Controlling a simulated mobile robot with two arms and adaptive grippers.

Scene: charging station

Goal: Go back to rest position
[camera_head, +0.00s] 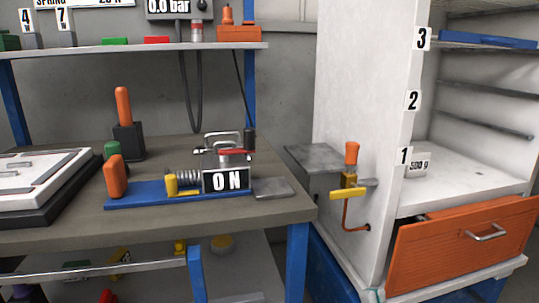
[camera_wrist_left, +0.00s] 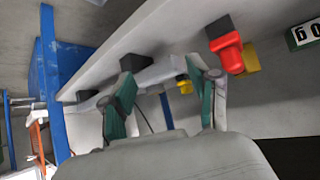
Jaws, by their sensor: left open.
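My left gripper (camera_wrist_left: 168,88) shows in the left wrist view, with its two green-padded fingers spread apart and nothing between them. Past its fingers are a pale shelf edge and a blue post. It is not seen in the head view. Of my right gripper, only a small greenish bit (camera_head: 375,295) seems to show at the bottom edge of the head view, below the white cabinet. The rest of it is cut off, so I cannot tell how its fingers stand.
A shelf (camera_head: 120,50) runs above. At right, a white cabinet (camera_head: 360,80) has an orange drawer (camera_head: 450,250) tilted outward and an orange-handled valve (camera_head: 351,155) on its side.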

